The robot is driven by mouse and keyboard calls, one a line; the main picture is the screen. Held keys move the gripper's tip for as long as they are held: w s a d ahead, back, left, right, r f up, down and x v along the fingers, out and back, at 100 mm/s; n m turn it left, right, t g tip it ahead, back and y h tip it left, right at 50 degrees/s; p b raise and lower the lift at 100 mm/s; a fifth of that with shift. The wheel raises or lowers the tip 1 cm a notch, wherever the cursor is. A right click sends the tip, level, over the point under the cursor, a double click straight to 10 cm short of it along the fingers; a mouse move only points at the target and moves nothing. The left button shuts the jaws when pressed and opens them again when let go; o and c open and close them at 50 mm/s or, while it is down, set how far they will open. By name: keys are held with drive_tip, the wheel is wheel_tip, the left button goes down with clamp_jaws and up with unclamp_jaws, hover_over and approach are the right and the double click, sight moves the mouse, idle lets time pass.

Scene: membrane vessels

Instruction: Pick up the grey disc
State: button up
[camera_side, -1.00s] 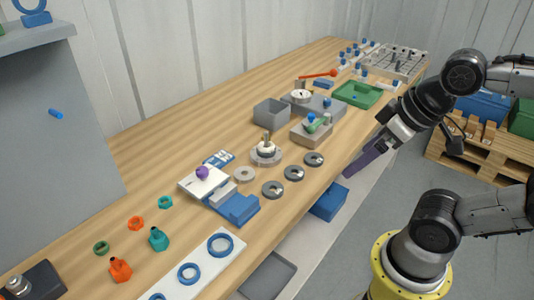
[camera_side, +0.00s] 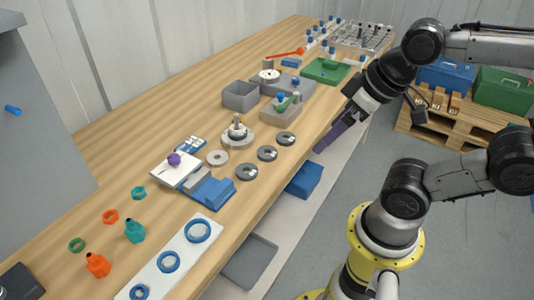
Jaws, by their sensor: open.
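Three dark grey discs with centre holes lie flat in a row near the bench's front edge: the far disc (camera_side: 285,138), the middle disc (camera_side: 267,153) and the near disc (camera_side: 246,172). A lighter grey disc (camera_side: 217,158) lies behind the near one. I cannot tell which is the task's grey disc. My gripper (camera_side: 323,146), with purple fingers, is open and empty. It hangs by the bench's front edge, to the right of the far disc and apart from all the discs. The fingers overlap in this view.
A round stepped grey fixture with a post (camera_side: 237,135) stands behind the discs. A grey open box (camera_side: 241,96), a grey block with a green part (camera_side: 282,108) and a green tray (camera_side: 325,71) stand farther back. A blue-and-white fixture (camera_side: 200,183) lies nearer.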

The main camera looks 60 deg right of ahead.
drive_tip(key=w+r+n, duration=0.4)
drive_tip(key=n, duration=0.7)
drive_tip(key=n+g, duration=0.6)
drive_tip(key=n, duration=0.5)
hover_over(267, 147)
drive_tip(key=s+a, duration=0.2)
drive_tip(key=f, duration=1.8)
drive_tip(key=shift+w, duration=0.25)
drive_tip(key=shift+w+f, duration=0.15)
drive_tip(key=shift+f, duration=2.85)
drive_tip(key=shift+d, duration=0.1)
drive_tip(key=c, duration=1.3)
drive_tip(key=shift+r, duration=0.1)
